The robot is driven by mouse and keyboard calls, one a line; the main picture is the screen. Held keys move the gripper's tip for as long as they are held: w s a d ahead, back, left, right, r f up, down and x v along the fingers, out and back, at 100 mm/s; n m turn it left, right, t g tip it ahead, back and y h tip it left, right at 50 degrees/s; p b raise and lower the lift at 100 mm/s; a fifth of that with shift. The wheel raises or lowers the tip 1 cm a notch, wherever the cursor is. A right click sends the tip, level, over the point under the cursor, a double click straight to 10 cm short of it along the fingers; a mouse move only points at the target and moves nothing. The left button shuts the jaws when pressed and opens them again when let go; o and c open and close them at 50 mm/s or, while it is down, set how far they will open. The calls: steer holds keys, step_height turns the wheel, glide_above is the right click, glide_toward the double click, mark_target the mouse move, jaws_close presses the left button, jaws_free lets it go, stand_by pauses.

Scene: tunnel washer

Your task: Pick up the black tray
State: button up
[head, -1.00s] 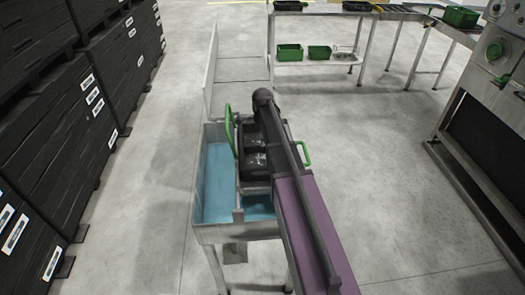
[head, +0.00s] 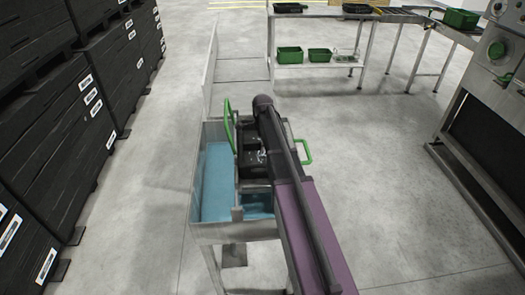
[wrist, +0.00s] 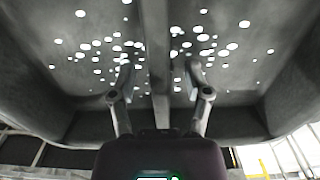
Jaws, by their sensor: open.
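In the head view a dark black tray-like holder (head: 249,172) sits in the wash basin, with a green handle (head: 228,124) on its left and another green handle (head: 305,149) on its right. My arm covers much of it, so I cannot tell its full shape. In the wrist view my gripper (wrist: 159,82) is open, its two fingers apart on either side of a dark upright bar. A dark grey surface with many bright round spots (wrist: 90,50) fills the space beyond the fingers. I cannot tell whether the fingers touch anything.
The metal basin (head: 238,230) holds blue water (head: 216,180). Black crates (head: 45,130) are stacked at the left. A metal table (head: 330,60) at the back holds green bins (head: 290,56) and dark trays (head: 357,9). A machine (head: 490,110) stands at the right. The floor between is clear.

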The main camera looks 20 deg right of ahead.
steer(key=shift+f, duration=0.1)
stand_by(0.6)
jaws_close()
